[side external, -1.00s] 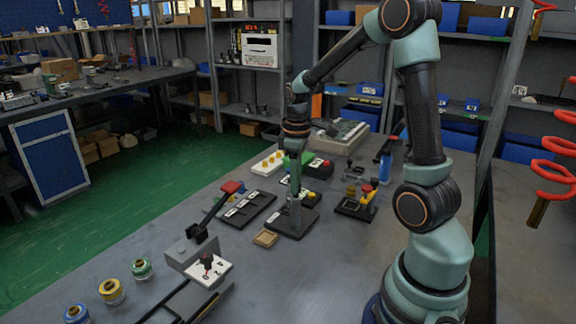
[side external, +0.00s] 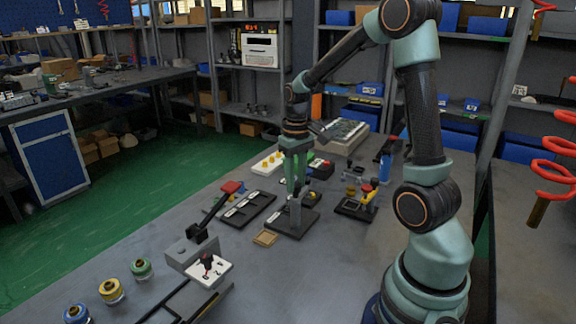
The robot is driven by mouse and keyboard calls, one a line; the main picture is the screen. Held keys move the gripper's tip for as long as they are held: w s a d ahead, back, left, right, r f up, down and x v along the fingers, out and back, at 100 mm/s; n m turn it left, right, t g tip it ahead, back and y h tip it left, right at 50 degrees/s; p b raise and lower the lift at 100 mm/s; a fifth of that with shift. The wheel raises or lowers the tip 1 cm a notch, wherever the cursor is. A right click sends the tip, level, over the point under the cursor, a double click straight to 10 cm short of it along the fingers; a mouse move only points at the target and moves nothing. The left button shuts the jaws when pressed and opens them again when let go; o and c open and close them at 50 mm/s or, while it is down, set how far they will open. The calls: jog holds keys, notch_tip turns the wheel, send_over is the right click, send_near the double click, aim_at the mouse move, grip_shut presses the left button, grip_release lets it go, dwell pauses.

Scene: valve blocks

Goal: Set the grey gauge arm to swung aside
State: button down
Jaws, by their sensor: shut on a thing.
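My gripper (side external: 296,192) points straight down over a black base plate (side external: 283,227) in the middle of the bench. Its green fingers are shut on the grey gauge arm (side external: 295,213), a narrow grey upright piece that shows just below the fingertips on that plate. The fingers hide the upper part of the gauge arm, so its exact angle cannot be told. A small round dial or knob sits beside it on the right of the plate.
A black plate with white-marked slots (side external: 247,209) lies close on the left. A block with red and yellow parts (side external: 357,206) stands on the right. A grey lever block (side external: 190,250) and coloured spools (side external: 111,291) are at front left.

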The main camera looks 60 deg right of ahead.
jog(key=m, duration=0.4)
jog(key=shift+r+m, duration=0.1)
jog(key=shift+m, duration=0.2)
jog(key=m, duration=0.4)
jog(key=shift+m, duration=0.4)
jog(key=c, duration=0.6)
grip_release()
notch_tip(320, 180, up, 12)
